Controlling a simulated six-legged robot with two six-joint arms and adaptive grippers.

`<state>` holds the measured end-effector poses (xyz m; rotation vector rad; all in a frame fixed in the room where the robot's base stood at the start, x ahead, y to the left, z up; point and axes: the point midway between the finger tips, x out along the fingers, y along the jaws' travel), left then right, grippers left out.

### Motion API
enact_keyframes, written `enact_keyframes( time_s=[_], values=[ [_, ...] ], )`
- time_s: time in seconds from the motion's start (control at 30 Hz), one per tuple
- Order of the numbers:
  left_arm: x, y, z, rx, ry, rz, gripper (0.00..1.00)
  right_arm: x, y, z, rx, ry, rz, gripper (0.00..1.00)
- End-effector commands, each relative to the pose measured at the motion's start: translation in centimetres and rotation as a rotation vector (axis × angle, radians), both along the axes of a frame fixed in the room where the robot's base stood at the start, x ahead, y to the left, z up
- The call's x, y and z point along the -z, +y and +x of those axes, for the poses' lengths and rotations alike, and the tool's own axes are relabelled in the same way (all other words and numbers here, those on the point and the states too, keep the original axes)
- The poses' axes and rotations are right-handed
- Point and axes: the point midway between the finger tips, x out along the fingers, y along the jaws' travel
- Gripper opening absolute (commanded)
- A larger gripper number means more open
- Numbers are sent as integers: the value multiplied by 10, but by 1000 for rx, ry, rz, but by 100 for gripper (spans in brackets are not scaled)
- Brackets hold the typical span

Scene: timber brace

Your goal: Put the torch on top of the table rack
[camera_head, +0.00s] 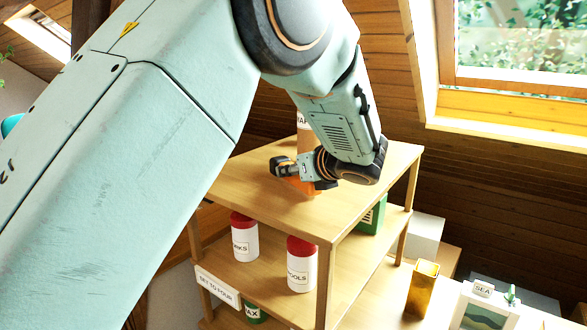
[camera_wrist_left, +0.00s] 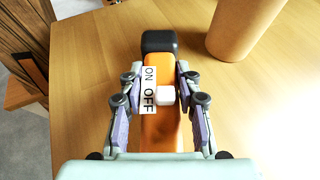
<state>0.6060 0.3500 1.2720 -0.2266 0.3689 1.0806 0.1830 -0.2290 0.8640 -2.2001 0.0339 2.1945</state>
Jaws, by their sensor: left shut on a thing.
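The torch is an orange bar with a black head, a white button and an ON/OFF label; in the left wrist view the torch (camera_wrist_left: 160,72) lies between my fingers. My left gripper (camera_wrist_left: 160,95) is shut on it from both sides. In the head view my left gripper (camera_head: 303,176) is at the top board of the wooden table rack (camera_head: 255,205), with the orange of the torch (camera_head: 301,184) just showing under it. The torch is on or very close above the board; I cannot tell if it touches. My right gripper is not in view.
A brown cylinder (camera_head: 304,135) stands on the rack top behind my gripper, near the torch head. Red-lidded jars (camera_head: 244,237) (camera_head: 301,265) and a green box (camera_head: 371,217) stand on the shelf below. The front of the top board is clear.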

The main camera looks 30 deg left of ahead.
Motion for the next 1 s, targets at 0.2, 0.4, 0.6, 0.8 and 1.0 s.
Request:
enact_keyframes(
  time_s=[0.2, 0.4, 0.6, 0.8, 1.0],
  values=[
    [0, 2, 1, 1, -2, 0, 0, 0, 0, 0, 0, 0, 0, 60],
    [0, 2, 1, 0, -1, 0, 49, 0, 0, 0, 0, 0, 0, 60],
    [0, 1, 1, 0, -1, 0, 56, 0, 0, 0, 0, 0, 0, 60],
    [-1, 1, 1, 0, -1, 0, 56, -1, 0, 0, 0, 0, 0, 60],
    [-7, -3, 0, 1, 0, 0, 56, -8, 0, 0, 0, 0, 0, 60]
  ],
)
